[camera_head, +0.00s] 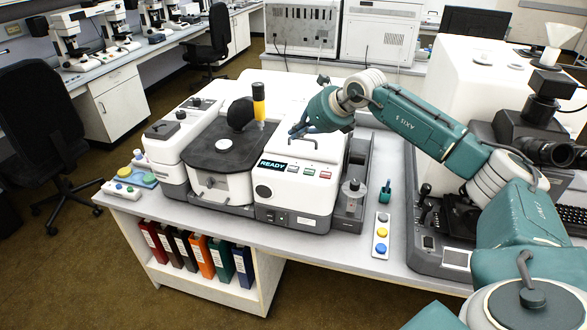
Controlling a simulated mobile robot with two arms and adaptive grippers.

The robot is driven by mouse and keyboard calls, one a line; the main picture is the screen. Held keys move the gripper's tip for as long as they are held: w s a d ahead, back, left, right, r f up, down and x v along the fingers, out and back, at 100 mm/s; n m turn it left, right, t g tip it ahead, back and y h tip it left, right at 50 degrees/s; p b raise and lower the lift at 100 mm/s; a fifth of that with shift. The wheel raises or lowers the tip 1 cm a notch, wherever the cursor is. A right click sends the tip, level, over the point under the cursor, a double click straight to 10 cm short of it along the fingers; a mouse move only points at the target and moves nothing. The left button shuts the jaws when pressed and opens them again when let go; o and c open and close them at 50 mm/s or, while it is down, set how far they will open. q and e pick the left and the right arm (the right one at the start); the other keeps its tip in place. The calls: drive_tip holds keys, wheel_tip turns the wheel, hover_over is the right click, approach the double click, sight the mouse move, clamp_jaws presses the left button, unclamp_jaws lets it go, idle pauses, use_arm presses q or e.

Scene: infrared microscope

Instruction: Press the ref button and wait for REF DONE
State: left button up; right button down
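The infrared microscope (222,148) stands on the bench, with a dark round stage cover and a white front module (296,195). A small display (272,164) on this module reads READY. A row of small buttons (309,171) sits right of the display; their labels are too small to read, so I cannot tell which is ref. My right gripper (301,130) is over the module's top, behind the display and buttons and apart from them. Its dark fingers are small and partly overlapped, so their opening is unclear. My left gripper is out of view.
A grey unit with a knob (352,192) stands right of the module. A strip with blue and yellow buttons (381,235) and a small green item (386,192) lie farther right. A black-camera instrument (535,130) fills the right side. Binders (200,255) stand below the bench.

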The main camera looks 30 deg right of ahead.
sight(296, 169)
drive_tip(key=shift+f, duration=0.1)
wheel_tip(296, 169, down, 9)
drive_tip(key=b, duration=0.6)
drive_tip(key=shift+a, duration=0.1)
idle(1.5)
drive_tip(key=shift+f+b, duration=0.25)
drive_tip(key=shift+b, duration=0.05)
drive_tip(key=shift+f+b, duration=0.35)
drive_tip(key=shift+f, duration=0.05)
idle(0.5)
drive_tip(key=shift+r, duration=0.1)
idle(0.3)
drive_tip(key=shift+r+p, duration=0.5)
drive_tip(key=shift+r, duration=0.15)
